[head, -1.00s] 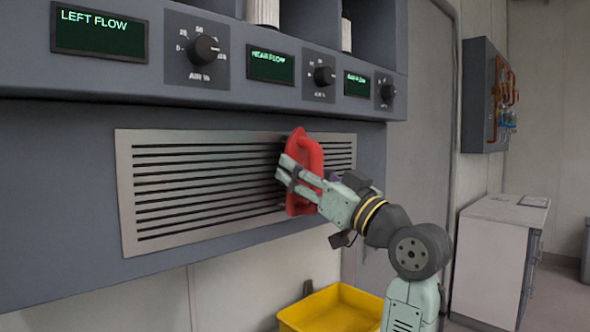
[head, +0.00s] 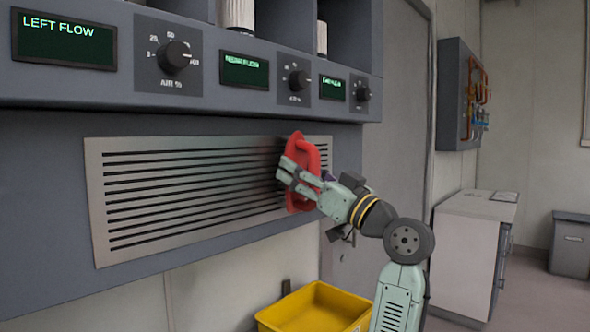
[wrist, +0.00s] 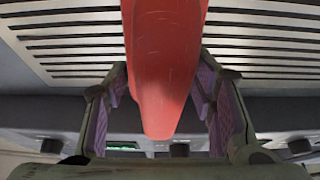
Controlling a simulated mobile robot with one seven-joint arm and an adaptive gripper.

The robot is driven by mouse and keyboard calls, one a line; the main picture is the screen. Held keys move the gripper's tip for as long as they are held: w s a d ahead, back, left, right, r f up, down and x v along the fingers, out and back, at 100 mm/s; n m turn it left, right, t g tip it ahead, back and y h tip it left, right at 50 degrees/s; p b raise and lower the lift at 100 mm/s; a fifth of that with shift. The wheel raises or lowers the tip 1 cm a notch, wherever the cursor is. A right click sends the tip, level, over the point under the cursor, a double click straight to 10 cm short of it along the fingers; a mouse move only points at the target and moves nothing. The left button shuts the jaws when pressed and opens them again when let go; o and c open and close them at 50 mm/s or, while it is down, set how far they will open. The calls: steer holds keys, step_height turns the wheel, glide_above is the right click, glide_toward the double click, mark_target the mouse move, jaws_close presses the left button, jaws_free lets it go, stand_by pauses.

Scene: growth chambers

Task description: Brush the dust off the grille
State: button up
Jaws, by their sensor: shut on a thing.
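The metal grille (head: 150,200) with dark horizontal slots is set in the grey panel below the dials. A dark smudge of dust shows on it just left of the brush; the far left part looks clean. My gripper (head: 297,178) is shut on the handle of the red brush (head: 310,150), held upright against or very near the right part of the grille. In the wrist view the red brush (wrist: 165,60) lies between the purple-padded fingers, with the grille (wrist: 260,45) behind it. The bristles are hidden, so I cannot tell if they touch.
A yellow bin (head: 318,308) stands below the grille at the right. Dials (head: 174,57) and green displays (head: 64,39) line the panel above. A white cabinet (head: 465,250) stands to the right, with a grey bin (head: 570,245) beyond.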

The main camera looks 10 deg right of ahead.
steer(key=shift+w+d, duration=0.3)
steer(key=shift+d, duration=0.05)
steer(key=shift+s+a+f+b, duration=0.1)
steer(key=shift+s+a+b, duration=0.4)
steer(key=shift+s+a, duration=0.55)
steer(key=shift+s+a+r+b, duration=0.1)
steer(key=shift+s+a+b, duration=0.55)
steer(key=shift+a, duration=0.7)
steer(key=shift+s+a+f+b, duration=0.1)
steer(key=shift+s+a+b, duration=0.3)
steer(key=shift+s+a, duration=0.65)
steer(key=shift+s+a+b, duration=0.25)
steer(key=shift+s+a, duration=0.85)
steer(key=shift+a, duration=0.55)
steer(key=shift+s+a+b, duration=0.2)
steer(key=shift+s+a, duration=0.9)
steer(key=shift+a, duration=0.55)
steer(key=shift+s+a+b, duration=0.25)
steer(key=shift+s+a, duration=0.85)
steer(key=shift+a, duration=0.55)
steer(key=shift+d, duration=0.1)
steer(key=shift+s+d, duration=0.55)
steer(key=shift+s, duration=0.25)
steer(key=shift+s+d, duration=0.6)
steer(key=shift+s, duration=0.2)
steer(key=shift+s+d, duration=0.55)
steer(key=shift+s, duration=0.25)
